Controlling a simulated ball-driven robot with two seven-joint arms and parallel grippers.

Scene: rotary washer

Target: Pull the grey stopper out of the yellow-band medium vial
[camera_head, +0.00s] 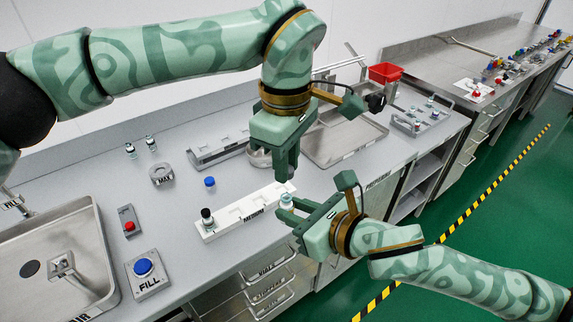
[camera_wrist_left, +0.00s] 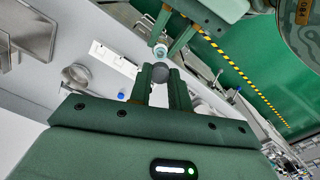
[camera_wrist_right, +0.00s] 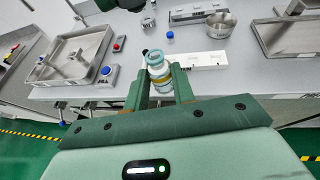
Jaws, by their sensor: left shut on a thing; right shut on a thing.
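In the head view the vial (camera_head: 286,203) is beside the right end of the white rack. My left gripper (camera_wrist_left: 160,85) is shut on the dark grey stopper (camera_wrist_left: 160,72), seen between its fingertips. In the left wrist view the stopper appears apart from the vial's mouth (camera_wrist_left: 160,50). In the head view my left gripper (camera_head: 285,178) is above the vial and hides the stopper.
The white rack (camera_head: 240,213) holds a black-capped vial (camera_head: 207,218) at its left end. A blue cap (camera_head: 210,183) stands behind it. The FILL button box (camera_head: 148,273) and sink (camera_head: 50,262) are at left. A steel tray (camera_head: 340,140) lies at the back right.

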